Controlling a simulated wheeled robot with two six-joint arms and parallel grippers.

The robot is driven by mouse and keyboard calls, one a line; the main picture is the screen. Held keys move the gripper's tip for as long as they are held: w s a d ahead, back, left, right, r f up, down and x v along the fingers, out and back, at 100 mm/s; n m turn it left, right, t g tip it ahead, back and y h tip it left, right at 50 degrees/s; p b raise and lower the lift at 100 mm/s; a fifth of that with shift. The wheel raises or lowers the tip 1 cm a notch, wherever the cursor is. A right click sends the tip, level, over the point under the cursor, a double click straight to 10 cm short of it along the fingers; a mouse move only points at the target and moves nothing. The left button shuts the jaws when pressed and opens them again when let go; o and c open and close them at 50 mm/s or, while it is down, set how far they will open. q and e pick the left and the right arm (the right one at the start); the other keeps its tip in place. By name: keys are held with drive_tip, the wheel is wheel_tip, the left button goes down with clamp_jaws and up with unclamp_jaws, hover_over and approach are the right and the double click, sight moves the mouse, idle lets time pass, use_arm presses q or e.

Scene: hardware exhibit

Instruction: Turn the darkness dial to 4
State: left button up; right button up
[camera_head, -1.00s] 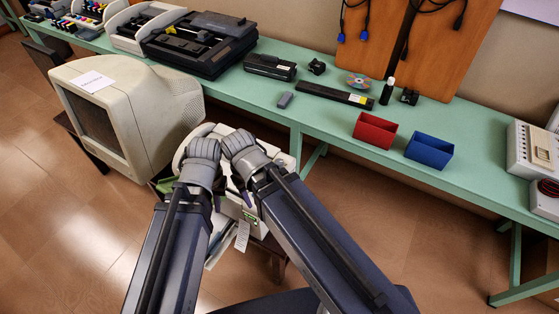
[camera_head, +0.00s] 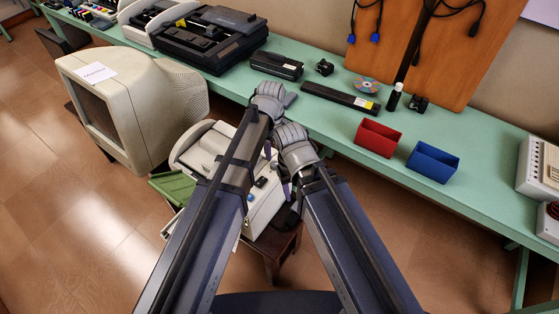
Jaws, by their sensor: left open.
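A cream office machine (camera_head: 203,147) stands low between the monitor and the green bench, partly covered by my arms. A small dark control (camera_head: 262,182) shows on its side; I cannot make out a darkness dial or any numbers. My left gripper (camera_head: 267,151) is above the machine's right part, mostly hidden under its grey wrist; only a purplish finger shows. It is open, with nothing visible in it. My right gripper (camera_head: 287,190) is beside the machine's right side, largely hidden by its own wrist, so its jaws cannot be judged.
A large beige monitor (camera_head: 128,105) stands close on the left. The green bench (camera_head: 335,135) runs behind, bearing a black printer (camera_head: 208,38), a red bin (camera_head: 377,138) and a blue bin (camera_head: 432,161). A brown stand (camera_head: 273,243) is under the machine. Floor is clear at left.

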sight(274, 164)
use_arm(q)
drive_tip(key=shift+f+b, duration=3.95)
clamp_jaws()
